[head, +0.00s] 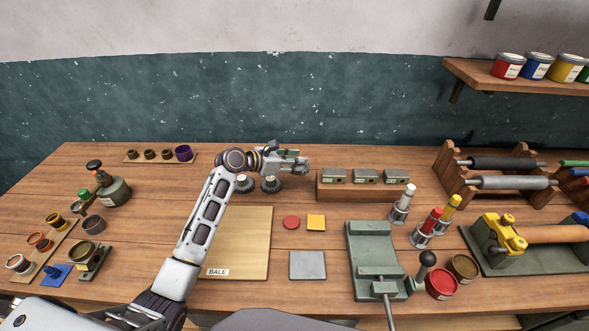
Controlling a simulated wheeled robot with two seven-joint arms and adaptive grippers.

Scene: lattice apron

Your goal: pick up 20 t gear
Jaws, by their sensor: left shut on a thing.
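Two small dark toothed gears, one (245,184) on the left and one (271,184) on the right, stand on the bench behind the wooden board. Their tooth counts are too small to read. My left gripper (297,160) reaches over and past them, pointing right. It is shut on a small dark gear (301,167), mostly hidden by the fingers, just right of the two standing gears. I cannot tell whether it is the 20 t gear or whether it clears the bench. My right gripper is not in view.
The wooden board (250,237) marked BALE lies in front of the gears. A wooden block with metal pieces (352,188) stands just right of the gripper. A green vise (374,247), ink bottles and a roller rack (497,170) fill the right. Small pots and cups stand at left.

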